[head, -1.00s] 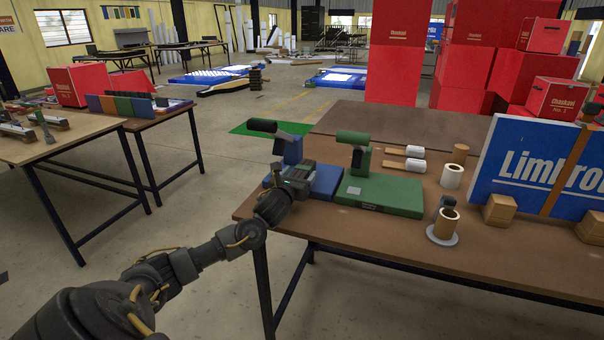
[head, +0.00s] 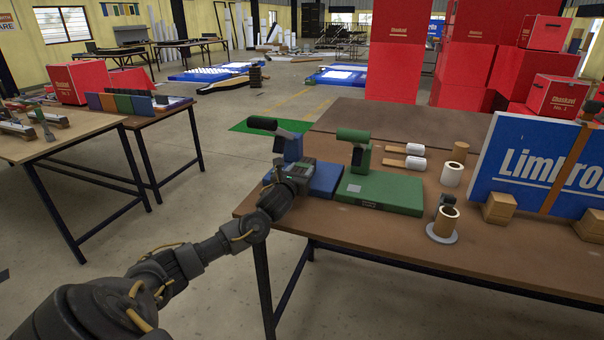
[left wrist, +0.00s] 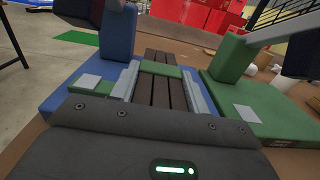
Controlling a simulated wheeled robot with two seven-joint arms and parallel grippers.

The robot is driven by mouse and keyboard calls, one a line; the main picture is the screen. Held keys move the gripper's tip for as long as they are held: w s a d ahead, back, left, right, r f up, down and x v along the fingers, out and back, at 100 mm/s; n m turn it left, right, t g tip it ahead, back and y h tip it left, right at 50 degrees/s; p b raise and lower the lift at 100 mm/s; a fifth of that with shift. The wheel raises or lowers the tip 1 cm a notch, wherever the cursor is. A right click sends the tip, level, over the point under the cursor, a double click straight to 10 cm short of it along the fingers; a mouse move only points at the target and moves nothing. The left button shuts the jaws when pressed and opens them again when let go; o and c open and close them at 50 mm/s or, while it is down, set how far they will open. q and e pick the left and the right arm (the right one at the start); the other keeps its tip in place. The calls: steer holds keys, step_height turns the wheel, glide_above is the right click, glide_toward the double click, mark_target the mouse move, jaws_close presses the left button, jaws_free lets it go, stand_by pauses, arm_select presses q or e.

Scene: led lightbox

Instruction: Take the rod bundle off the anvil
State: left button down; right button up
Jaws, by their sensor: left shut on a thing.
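The rod bundle (left wrist: 161,92), dark brown rods with a green band across them, lies between the fingers of my left gripper (left wrist: 160,76) in the left wrist view. The gripper is shut on it. In the head view my left gripper (head: 297,170) is over the blue press (head: 325,182), and it mostly hides the bundle. The blue press (left wrist: 118,38) stands left of the fingers in the left wrist view. I cannot make out the anvil surface under the bundle, nor whether the bundle touches it. My right gripper is out of view.
A green press (head: 385,195) stands close to the right of my left gripper. White rolls (head: 415,150), a spool on a grey disc (head: 445,226), wooden blocks (head: 499,209) and a blue Limbro panel (head: 530,165) are further right. The front strip of the brown table (head: 400,245) is clear.

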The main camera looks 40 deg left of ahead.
arm_select(q)
steer(key=shift+a+r, duration=0.1)
steer(key=shift+r, duration=0.2)
